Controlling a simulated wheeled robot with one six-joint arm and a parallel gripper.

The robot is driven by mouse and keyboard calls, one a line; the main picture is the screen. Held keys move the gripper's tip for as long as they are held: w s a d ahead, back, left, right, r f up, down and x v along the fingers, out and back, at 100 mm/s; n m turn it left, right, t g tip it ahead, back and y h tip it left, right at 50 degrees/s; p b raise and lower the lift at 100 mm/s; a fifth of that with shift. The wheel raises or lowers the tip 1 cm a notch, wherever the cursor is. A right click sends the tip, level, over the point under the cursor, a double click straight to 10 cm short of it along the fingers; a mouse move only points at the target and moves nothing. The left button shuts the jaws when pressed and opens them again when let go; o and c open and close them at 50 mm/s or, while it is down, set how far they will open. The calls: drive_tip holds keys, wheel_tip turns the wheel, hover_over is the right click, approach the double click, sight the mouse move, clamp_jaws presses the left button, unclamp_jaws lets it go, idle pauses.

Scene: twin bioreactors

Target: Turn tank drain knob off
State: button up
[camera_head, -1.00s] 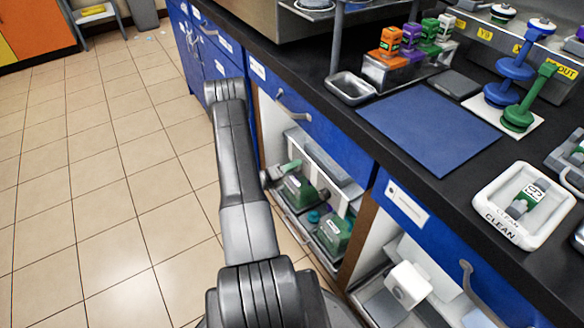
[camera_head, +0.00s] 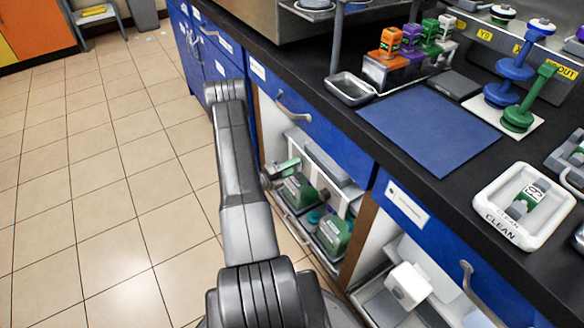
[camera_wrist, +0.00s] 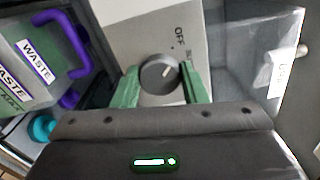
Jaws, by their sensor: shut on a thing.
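The drain knob (camera_wrist: 160,74) is a dark grey round dial with a pale pointer mark, in the middle of the wrist view. It sits on a light grey panel (camera_wrist: 140,25) with the word OFF printed beyond it. In the head view my arm reaches down to the open cabinet; the green gripper (camera_head: 284,167) shows at the shelf, and the knob cannot be made out there.
A container marked WASTE with a purple handle (camera_wrist: 70,75) stands left of the panel. A clear bin (camera_wrist: 265,60) is close on the right. Green containers (camera_head: 333,232) sit in the cabinet under the counter.

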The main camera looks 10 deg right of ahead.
drive_tip(key=o, duration=1)
drive_tip(key=shift+a, duration=0.1)
drive_tip(key=p+v, duration=0.2)
drive_tip(key=v, duration=1.1)
drive_tip(key=shift+s+a, duration=0.1)
drive_tip(key=shift+a, duration=0.2)
drive_tip(key=b+x, duration=0.2)
drive_tip(key=x, duration=1.2)
